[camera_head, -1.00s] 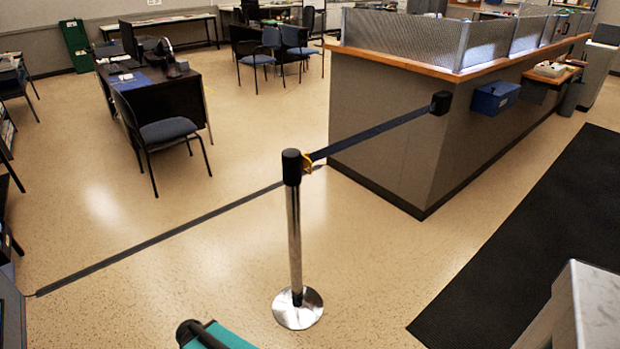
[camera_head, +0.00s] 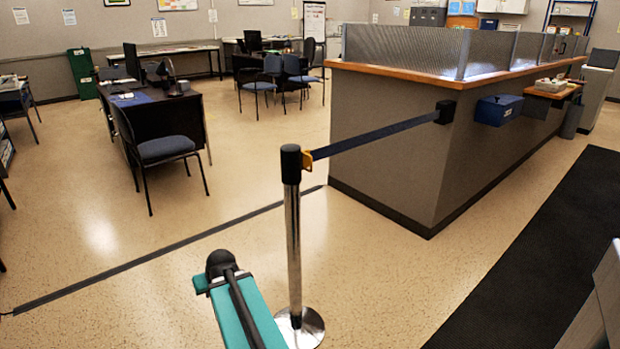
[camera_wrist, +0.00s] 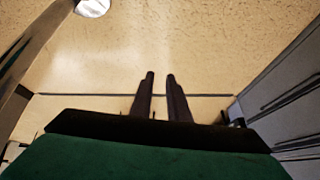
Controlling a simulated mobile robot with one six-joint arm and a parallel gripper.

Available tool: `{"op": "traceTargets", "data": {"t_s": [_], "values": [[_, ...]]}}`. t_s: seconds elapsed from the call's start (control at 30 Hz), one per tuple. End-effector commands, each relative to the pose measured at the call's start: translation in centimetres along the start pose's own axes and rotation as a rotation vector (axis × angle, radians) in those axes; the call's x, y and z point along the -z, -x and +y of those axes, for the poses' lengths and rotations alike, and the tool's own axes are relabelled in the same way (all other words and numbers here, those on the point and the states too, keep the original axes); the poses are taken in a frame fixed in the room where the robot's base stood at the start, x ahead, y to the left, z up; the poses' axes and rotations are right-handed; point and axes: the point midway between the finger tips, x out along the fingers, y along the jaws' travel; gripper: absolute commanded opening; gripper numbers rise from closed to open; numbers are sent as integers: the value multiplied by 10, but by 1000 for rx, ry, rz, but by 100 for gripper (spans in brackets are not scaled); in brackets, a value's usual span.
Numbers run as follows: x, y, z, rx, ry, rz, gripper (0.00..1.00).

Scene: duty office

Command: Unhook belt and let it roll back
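The dark blue belt (camera_head: 375,135) is stretched from the stanchion post to a black wall box (camera_head: 446,111) on the counter's end. The chrome post stands upright on a round base (camera_head: 310,328). My teal arm shows at the bottom of the head view, left of the post; my gripper cannot be made out there. In the wrist view my gripper (camera_wrist: 160,75) has two dark fingers slightly apart with nothing between them. A shiny round base (camera_wrist: 92,7) shows at that view's top edge.
The grey counter (camera_head: 390,160) with a wooden top stands behind the belt, with a blue box (camera_head: 497,110) on its side. A black mat (camera_head: 545,260) lies at right. A desk (camera_head: 160,110) and chair (camera_head: 165,150) stand left. Floor left of the post is clear.

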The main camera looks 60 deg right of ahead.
Motion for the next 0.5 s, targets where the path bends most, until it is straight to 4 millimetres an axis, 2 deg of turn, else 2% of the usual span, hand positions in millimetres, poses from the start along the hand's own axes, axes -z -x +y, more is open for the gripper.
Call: {"op": "traceTargets", "data": {"t_s": [0.03,0.17,0.5], "values": [[9,-2,14,-10,-14,40,15],[38,12,46,-35,-43,138,15],[96,67,132,-122,-106,390,15]]}}
